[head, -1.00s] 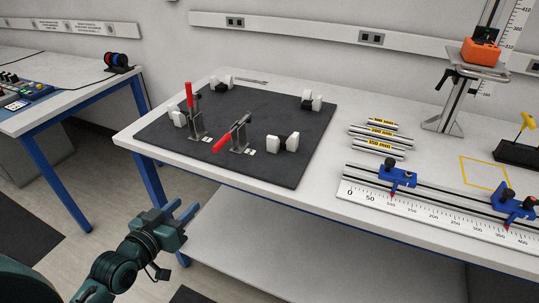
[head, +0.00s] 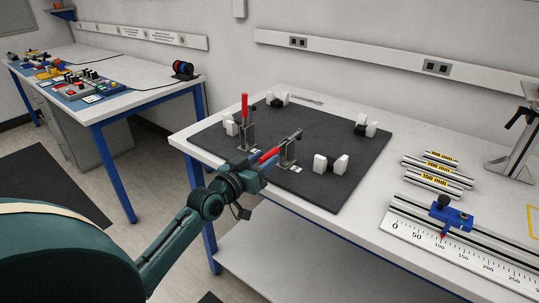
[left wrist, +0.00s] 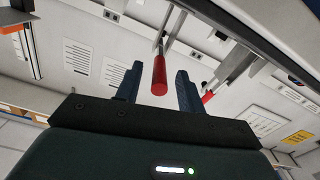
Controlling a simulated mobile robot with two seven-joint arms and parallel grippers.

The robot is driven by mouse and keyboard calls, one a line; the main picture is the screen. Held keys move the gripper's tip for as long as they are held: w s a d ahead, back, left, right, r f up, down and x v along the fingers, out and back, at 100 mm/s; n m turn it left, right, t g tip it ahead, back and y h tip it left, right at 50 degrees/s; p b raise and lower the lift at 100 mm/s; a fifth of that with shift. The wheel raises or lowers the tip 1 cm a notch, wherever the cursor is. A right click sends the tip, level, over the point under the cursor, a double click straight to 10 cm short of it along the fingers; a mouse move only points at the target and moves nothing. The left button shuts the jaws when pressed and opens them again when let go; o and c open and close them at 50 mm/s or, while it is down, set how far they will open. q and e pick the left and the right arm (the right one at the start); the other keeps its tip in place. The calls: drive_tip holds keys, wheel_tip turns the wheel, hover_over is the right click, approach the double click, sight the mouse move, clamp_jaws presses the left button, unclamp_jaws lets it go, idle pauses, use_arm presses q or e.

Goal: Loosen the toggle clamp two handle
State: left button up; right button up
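Two toggle clamps stand on the dark board. The right clamp (head: 287,152) has a red handle (head: 268,155) lying low toward the front left. The left clamp (head: 248,138) has its red handle (head: 244,106) upright. Their number labels are too small to read. My left gripper (head: 264,164) is at the low handle, partly overlapping it in the head view. In the left wrist view, my left gripper (left wrist: 157,88) is open, with a red handle (left wrist: 159,76) between its fingers and gaps on both sides. Another red handle (left wrist: 207,96) shows beyond the right finger. My right gripper is not in view.
White blocks (head: 331,164) stand on the dark board (head: 330,192), on a white table (head: 390,180). Marked metal bars (head: 436,172) and a ruled rail with a blue slider (head: 451,214) are to the right. A second table (head: 130,98) is at the left.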

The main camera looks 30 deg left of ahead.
use_arm(q)
drive_tip(key=shift+w+d, duration=0.1)
drive_tip(key=shift+w, duration=1.3)
drive_tip(key=shift+c, duration=0.2)
clamp_jaws()
